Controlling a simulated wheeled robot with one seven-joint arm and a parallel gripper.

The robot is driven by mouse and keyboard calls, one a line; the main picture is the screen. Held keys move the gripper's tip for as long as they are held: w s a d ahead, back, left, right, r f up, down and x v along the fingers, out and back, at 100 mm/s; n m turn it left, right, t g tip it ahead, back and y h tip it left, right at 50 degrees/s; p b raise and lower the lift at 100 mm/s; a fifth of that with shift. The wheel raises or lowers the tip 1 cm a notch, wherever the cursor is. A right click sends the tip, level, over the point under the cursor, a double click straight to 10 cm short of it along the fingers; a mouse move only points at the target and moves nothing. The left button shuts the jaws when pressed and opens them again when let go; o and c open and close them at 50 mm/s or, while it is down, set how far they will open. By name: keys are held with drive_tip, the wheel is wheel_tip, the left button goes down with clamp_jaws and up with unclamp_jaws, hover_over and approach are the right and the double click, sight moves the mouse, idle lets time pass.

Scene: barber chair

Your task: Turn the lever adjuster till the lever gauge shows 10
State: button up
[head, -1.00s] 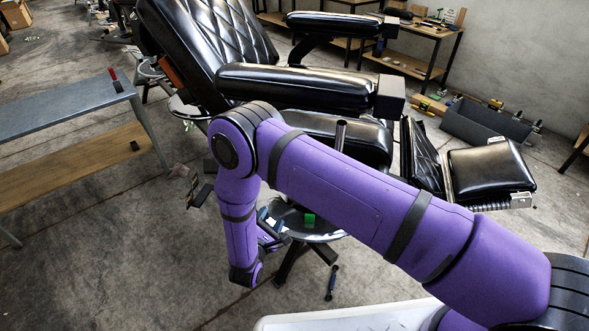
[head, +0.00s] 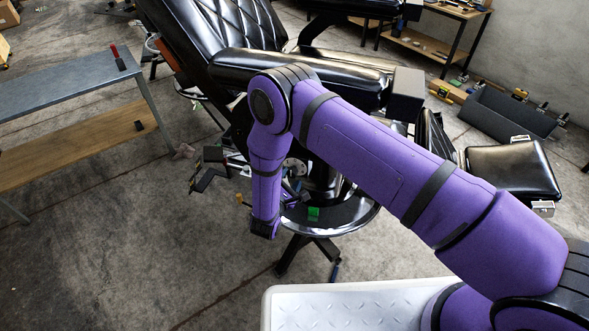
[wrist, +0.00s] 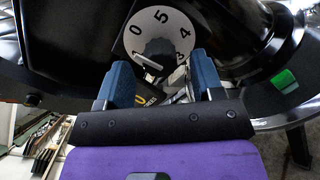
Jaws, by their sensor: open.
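I cannot tell whether this dial is the lever adjuster or the lever gauge. Below it, between the fingers, a yellow figure like a 0 (wrist: 140,97) shows on a dark part, partly hidden. In the head view, my arm hides most of the gripper beside the chair's base.
The black barber chair (head: 300,70) stands over a round metal base (head: 345,218). A green block (head: 313,212) is on the base; it also shows in the wrist view (wrist: 285,80). A grey-topped table (head: 60,85) stands at left. Open floor lies at front left.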

sight(291, 176)
drive_tip(key=shift+x, duration=2.3)
drive_tip(key=c, duration=0.9)
